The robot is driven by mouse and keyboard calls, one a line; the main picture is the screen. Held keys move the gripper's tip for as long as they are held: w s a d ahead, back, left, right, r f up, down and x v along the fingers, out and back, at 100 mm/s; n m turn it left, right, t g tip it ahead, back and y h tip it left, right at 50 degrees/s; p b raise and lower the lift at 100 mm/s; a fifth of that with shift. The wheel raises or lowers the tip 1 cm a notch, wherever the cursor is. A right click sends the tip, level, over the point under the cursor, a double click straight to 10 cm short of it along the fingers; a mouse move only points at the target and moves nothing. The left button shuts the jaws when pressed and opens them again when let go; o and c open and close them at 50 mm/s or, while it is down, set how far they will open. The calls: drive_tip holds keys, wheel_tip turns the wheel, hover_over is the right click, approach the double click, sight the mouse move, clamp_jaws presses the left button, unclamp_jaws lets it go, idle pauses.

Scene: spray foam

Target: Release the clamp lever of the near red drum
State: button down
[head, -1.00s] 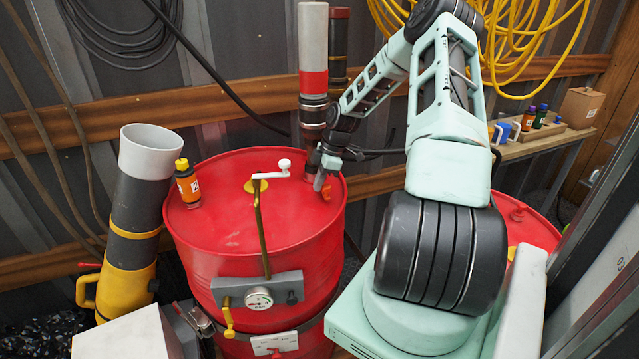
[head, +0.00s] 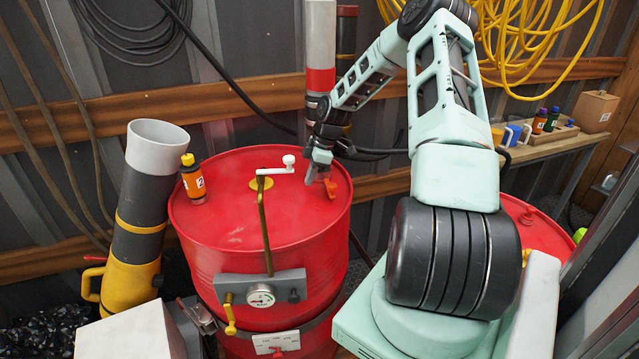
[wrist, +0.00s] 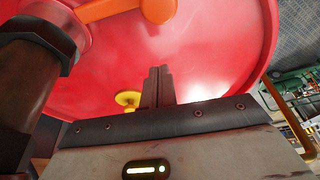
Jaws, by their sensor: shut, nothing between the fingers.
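The near red drum (head: 240,220) stands upright at centre left in the head view. A small orange-red lever (head: 330,187) sits near the right rim of its lid. The lever also shows as an orange arm at the top of the wrist view (wrist: 155,10). My gripper (head: 309,180) is just left of this lever, low over the lid, with a small gap. In the wrist view its fingers (wrist: 158,85) are together and empty, with the red lid behind. A metal latch (head: 201,317) shows at the drum's lower left. I cannot tell which is the clamp lever.
A white crank (head: 275,168) on a brass rod rises beside my gripper. An orange bottle (head: 193,182) stands on the lid's left. A gauge box (head: 262,290) is on the drum's front. A red-and-white pipe (head: 320,50) stands behind. A second red drum (head: 530,222) is at right.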

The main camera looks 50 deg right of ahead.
drive_tip(key=b+v, duration=0.2)
drive_tip(key=v, duration=0.6)
drive_tip(key=shift+r, duration=0.25)
